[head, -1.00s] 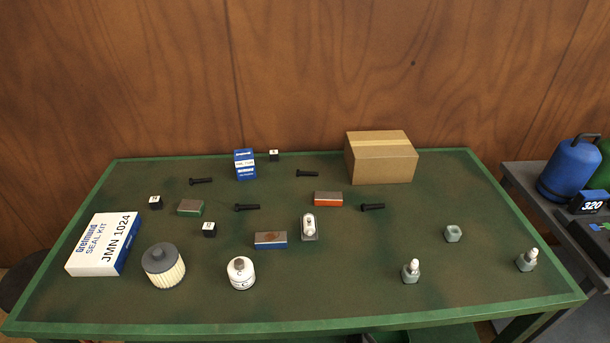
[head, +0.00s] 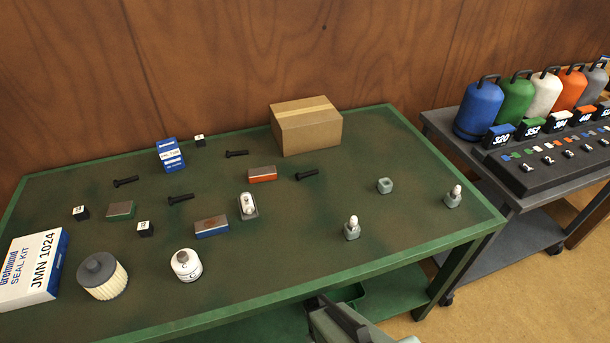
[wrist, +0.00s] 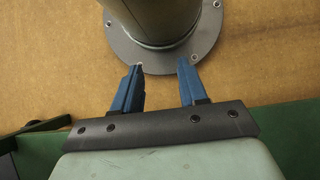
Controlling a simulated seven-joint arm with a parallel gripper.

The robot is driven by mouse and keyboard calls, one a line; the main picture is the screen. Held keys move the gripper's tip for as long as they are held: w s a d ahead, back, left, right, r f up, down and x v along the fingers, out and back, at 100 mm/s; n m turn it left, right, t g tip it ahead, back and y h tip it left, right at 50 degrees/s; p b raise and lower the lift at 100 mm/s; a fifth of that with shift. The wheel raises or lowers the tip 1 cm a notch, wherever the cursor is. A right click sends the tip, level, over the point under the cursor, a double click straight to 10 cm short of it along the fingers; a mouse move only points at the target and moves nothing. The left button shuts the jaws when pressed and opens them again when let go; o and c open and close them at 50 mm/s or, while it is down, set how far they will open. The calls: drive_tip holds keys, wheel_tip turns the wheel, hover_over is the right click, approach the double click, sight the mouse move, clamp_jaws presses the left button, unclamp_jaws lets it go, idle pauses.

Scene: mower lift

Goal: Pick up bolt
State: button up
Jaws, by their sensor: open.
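Several black bolts lie flat on the green table (head: 300,222) in the head view. One bolt (head: 126,181) is at the left, one (head: 180,198) is nearer the middle, one (head: 237,153) is near the back, and one (head: 307,175) is right of the orange-sided block. In the wrist view my gripper (wrist: 160,82) is open, with two blue fingers apart and nothing between them. It points at a round grey flange on the tan floor, away from the bolts. The fingers do not show in the head view.
A cardboard box (head: 306,128) stands at the back. Small grey fittings (head: 352,228) are at the right. A cart (head: 480,165) with coloured bottles stands beyond the table's right edge.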

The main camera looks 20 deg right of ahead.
drive_tip(key=shift+o, duration=0.3)
drive_tip(key=o, duration=1)
drive_tip(key=shift+w+d, duration=0.1)
